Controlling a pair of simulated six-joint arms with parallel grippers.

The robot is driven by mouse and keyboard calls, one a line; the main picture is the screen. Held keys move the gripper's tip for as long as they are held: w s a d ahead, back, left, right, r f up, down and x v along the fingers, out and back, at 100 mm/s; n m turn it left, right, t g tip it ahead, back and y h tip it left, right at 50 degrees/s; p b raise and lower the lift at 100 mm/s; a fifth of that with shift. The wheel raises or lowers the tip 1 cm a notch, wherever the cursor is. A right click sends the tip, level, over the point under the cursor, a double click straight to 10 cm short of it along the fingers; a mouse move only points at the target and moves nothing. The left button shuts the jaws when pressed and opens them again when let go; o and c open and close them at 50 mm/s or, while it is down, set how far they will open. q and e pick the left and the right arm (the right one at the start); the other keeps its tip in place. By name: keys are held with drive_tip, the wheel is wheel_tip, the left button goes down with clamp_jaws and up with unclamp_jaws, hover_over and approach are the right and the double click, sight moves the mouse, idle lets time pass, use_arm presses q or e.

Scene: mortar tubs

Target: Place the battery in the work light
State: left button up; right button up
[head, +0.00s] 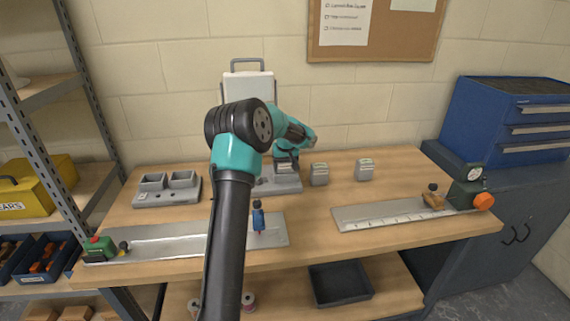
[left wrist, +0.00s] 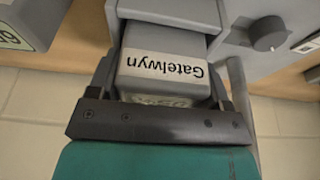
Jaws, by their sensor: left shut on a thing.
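The work light has a pale panel (head: 243,92) with a handle on top and a grey base (head: 284,186) on the bench. The base, with a round knob (left wrist: 267,33), also fills the top of the left wrist view. My left gripper (head: 287,157) is shut on a grey battery (left wrist: 165,77) labelled "Gatelwyn", one finger on each side. The battery's far end is at the base's grey housing; I cannot tell how far in it sits. My left arm hides part of the light. My right gripper is not in view.
Two more grey batteries (head: 319,175) (head: 364,170) stand right of the base. A grey twin-socket block (head: 166,198) stands at left. Metal rails (head: 160,245) (head: 375,216) lie along the front. Bare bench shows between the rails.

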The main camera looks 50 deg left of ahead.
use_arm(q)
drive_tip(key=o, duration=1.2)
drive_tip(key=shift+f, duration=0.1)
drive_tip(key=v, duration=1.2)
